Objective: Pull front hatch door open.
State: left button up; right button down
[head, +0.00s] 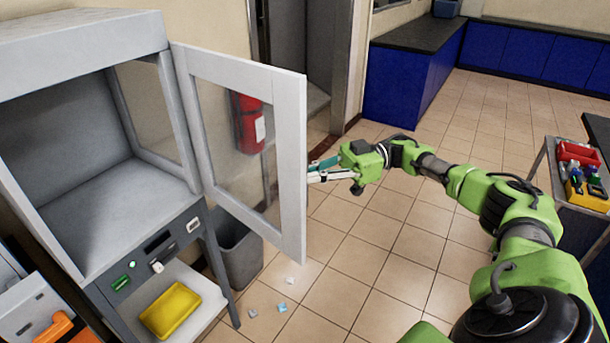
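The front hatch door (290,150) is a light grey frame with a clear pane. It stands swung well out from the grey cabinet (80,55), hinged on the right side of the opening. My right gripper (313,172) is at the door's free outer edge, about mid-height. Its teal and white fingers reach to that edge. The tips meet or pass behind the edge, so I cannot tell whether they touch or grip it. My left gripper is not in view.
A grey bin (235,250) stands below the door, with small scraps (282,308) on the tiles. A yellow tray (171,310) lies on the shelf under the cabinet. A cart with a red bin (580,153) stands at right. The middle floor is clear.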

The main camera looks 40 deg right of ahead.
jog(key=c, duration=2.5)
grip_release()
jog(key=shift+s, duration=0.1)
jog(key=shift+v, duration=3.8)
